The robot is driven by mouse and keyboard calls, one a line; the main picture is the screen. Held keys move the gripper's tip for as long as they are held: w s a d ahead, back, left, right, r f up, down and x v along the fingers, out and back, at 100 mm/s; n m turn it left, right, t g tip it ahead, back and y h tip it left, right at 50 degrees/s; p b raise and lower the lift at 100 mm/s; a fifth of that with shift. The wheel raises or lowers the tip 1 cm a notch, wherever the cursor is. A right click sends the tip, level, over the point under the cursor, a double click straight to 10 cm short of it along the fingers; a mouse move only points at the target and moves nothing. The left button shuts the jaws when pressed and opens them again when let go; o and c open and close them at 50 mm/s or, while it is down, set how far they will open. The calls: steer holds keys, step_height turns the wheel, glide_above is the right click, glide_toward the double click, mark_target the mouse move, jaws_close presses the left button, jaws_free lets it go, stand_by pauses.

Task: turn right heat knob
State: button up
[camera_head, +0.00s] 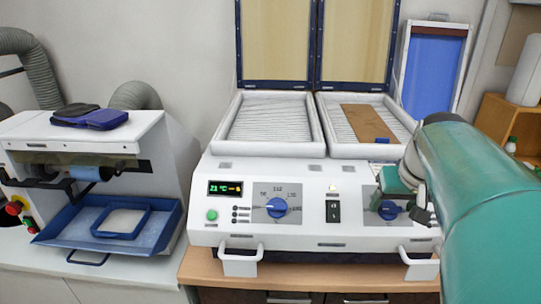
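My teal arm comes in from the right edge and covers the panel's right part. The finger gap is too small and partly hidden, so I cannot tell whether the fingers touch the knob. A matching left knob (277,207) sits on its own dial plate, in plain view.
A black rocker switch (333,211) and a green-lit display (225,188) are between and left of the knobs. Two white handles (240,262) stick out below. A brown board (368,124) lies in the right tray. Another machine with a blue tray (75,235) stands at left.

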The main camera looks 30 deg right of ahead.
steer(key=c, duration=0.9)
steer(key=shift+c, duration=0.2)
steer(key=shift+m, duration=0.3)
steer(key=m, duration=0.1)
steer(key=m+y, duration=0.1)
steer(key=m, duration=0.1)
steer(key=shift+s+d+t, duration=0.15)
steer(key=shift+d+t, duration=0.05)
steer(key=shift+t, duration=0.2)
steer(key=m, duration=0.2)
steer(key=m+t+y, duration=0.1)
steer(key=m, duration=0.1)
steer(key=shift+s+d+f, duration=0.1)
steer(key=shift+s+f, duration=0.05)
steer(key=m+t, duration=0.1)
steer(key=m, duration=0.3)
steer(key=shift+s+f+m+t, duration=0.1)
steer(key=shift+s+m+t, duration=0.1)
steer(key=shift+m+t, duration=0.15)
steer(key=m, duration=0.2)
steer(key=m+t, duration=0.1)
steer(key=m, duration=0.1)
steer(key=shift+s+f+t, duration=0.15)
steer(key=shift+t, duration=0.1)
